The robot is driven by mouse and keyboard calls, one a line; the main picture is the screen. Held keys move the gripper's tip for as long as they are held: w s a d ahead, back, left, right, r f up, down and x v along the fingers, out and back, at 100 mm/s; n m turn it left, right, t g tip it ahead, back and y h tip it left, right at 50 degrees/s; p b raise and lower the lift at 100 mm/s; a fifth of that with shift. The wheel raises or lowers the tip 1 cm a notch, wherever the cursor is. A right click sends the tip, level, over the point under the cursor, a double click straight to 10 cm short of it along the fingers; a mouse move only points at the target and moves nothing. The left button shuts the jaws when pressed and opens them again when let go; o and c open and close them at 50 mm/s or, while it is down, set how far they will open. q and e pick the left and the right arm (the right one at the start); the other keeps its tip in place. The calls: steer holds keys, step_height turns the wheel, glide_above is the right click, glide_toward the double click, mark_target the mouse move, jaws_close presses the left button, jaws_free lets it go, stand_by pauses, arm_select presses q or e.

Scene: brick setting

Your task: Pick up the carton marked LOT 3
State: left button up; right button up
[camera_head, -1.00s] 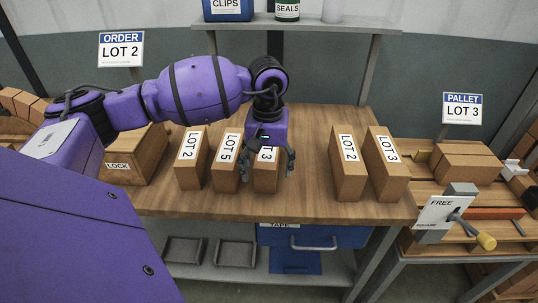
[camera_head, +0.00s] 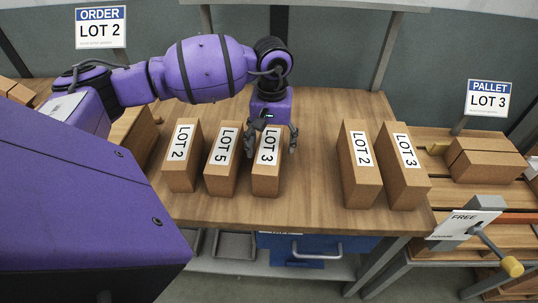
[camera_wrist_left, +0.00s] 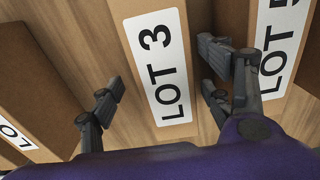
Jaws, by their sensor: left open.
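A carton marked LOT 3 (camera_head: 266,180) stands on the wooden table, third from the left. It also shows in the left wrist view (camera_wrist_left: 156,60), label facing the camera. My left gripper (camera_head: 271,145) is open at the far part of this carton, one finger to each side. In the left wrist view the open left gripper (camera_wrist_left: 163,85) has the carton between its fingers, with a visible gap on the left; contact on the right is unclear. A second LOT 3 carton (camera_head: 406,175) stands at the right end of the row. My right gripper is out of view.
A LOT 5 carton (camera_head: 221,178) stands close left of the middle LOT 3 carton, with a LOT 2 carton (camera_head: 180,175) beyond. Another LOT 2 carton (camera_head: 360,180) stands beside the right-hand LOT 3 carton. Bare table (camera_head: 318,160) lies right of my gripper.

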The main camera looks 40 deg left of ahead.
arm_select(q)
steer(key=shift+a+f+p, duration=0.15)
steer(key=shift+f+p, duration=0.1)
steer(key=shift+f, duration=0.95)
steer(key=shift+a+f+p, duration=0.1)
steer(key=shift+f+p, duration=0.1)
steer(key=shift+f, duration=0.95)
jaws_close()
steer(key=shift+r, duration=0.1)
